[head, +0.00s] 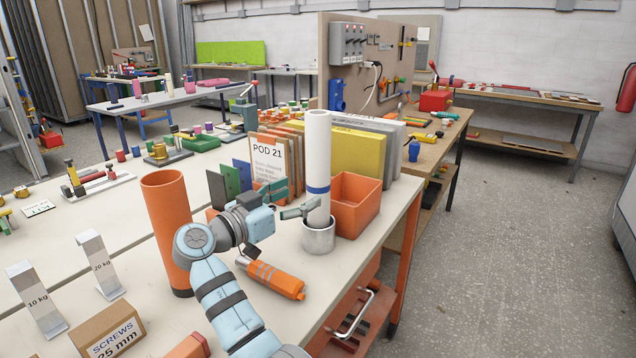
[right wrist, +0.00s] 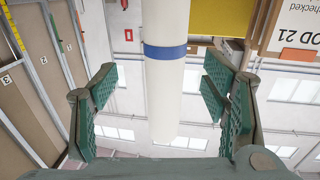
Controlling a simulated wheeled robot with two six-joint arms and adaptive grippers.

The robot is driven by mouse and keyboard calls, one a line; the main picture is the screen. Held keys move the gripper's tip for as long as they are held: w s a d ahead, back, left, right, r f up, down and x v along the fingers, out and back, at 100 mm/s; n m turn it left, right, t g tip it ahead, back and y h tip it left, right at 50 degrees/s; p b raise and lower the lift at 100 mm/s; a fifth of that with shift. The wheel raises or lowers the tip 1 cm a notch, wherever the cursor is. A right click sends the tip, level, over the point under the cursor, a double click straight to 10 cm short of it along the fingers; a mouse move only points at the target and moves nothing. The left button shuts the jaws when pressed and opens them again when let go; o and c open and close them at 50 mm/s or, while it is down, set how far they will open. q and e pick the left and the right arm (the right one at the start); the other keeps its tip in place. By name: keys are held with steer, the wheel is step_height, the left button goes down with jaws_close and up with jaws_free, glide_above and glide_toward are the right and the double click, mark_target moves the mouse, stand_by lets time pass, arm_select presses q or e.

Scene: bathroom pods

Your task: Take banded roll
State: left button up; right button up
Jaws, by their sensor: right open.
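The banded roll (head: 317,165) is a tall white roll with a blue band, standing upright in a round metal cup (head: 318,238) on the white bench. My right gripper (head: 288,201) is at its left side, about band height, with its teal-padded fingers apart. In the right wrist view the roll (right wrist: 165,75) shows in the gap between the two open fingers (right wrist: 160,88), and neither pad visibly presses on it. The roll's lower end is hidden in the cup. My left gripper does not show.
An orange open box (head: 356,205) stands right beside the cup. Upright boards and a POD 21 sign (head: 267,155) stand behind. An orange tube (head: 172,230) and an orange cylindrical tool (head: 272,278) are near my arm. The bench's right edge is close; floor lies beyond.

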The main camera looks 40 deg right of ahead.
steer(key=d, duration=0.2)
steer(key=w+d, duration=0.1)
steer(key=d, duration=0.4)
steer(key=shift+w+f, duration=0.3)
steer(key=shift+d, duration=0.5)
steer(key=shift+a, duration=0.2)
steer(key=c, duration=1.4)
steer(key=shift+r, duration=0.55)
step_height(320, 180, up, 34)
steer(key=p, duration=1.3)
glide_above(310, 184)
steer(key=d, duration=0.3)
steer(key=shift+w+a+f, duration=0.1)
steer(key=shift+w+a, duration=0.1)
steer(key=shift+a, duration=0.05)
